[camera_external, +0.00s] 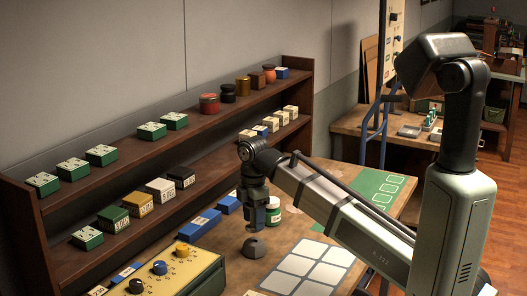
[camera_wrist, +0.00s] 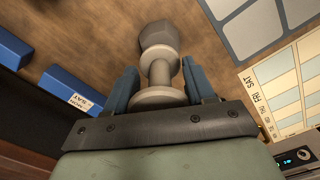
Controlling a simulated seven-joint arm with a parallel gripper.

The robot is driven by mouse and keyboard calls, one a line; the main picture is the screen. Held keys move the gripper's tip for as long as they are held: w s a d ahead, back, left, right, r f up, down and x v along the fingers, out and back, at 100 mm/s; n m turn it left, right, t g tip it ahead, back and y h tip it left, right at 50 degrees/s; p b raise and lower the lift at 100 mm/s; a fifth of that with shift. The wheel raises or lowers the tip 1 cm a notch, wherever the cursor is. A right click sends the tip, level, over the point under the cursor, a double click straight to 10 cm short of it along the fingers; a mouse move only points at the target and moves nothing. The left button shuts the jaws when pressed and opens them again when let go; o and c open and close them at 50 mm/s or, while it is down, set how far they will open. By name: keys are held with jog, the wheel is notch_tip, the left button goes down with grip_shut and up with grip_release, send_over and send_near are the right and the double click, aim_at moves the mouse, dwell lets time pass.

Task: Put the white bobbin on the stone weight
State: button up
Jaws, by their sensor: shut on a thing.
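The white bobbin (camera_wrist: 158,97), a pale spool with round flanges, is between the two blue-grey fingers of my gripper (camera_wrist: 160,80) in the wrist view. My gripper is shut on it. The stone weight (camera_wrist: 158,34), a grey faceted block, shows just past the bobbin's far end in that view. In the external view my gripper (camera_external: 258,226) points down above the dark grey stone weight (camera_external: 254,247) on the table. The bobbin cannot be made out there. Whether the bobbin touches the weight, I cannot tell.
A jar with a green band (camera_external: 273,213) stands just behind my gripper. Blue boxes (camera_external: 205,222) lie to the left. A knobbed control box (camera_external: 165,272) is front left, and a sheet with pale squares (camera_external: 308,265) lies to the right. A two-tier shelf (camera_external: 130,160) lines the wall.

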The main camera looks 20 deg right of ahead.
jog(key=shift+f, duration=1.9)
jog(key=shift+f, duration=0.15)
jog(key=o, duration=1)
jog(key=shift+o, duration=0.2)
notch_tip(320, 180, up, 12)
jog(key=shift+r, duration=0.2)
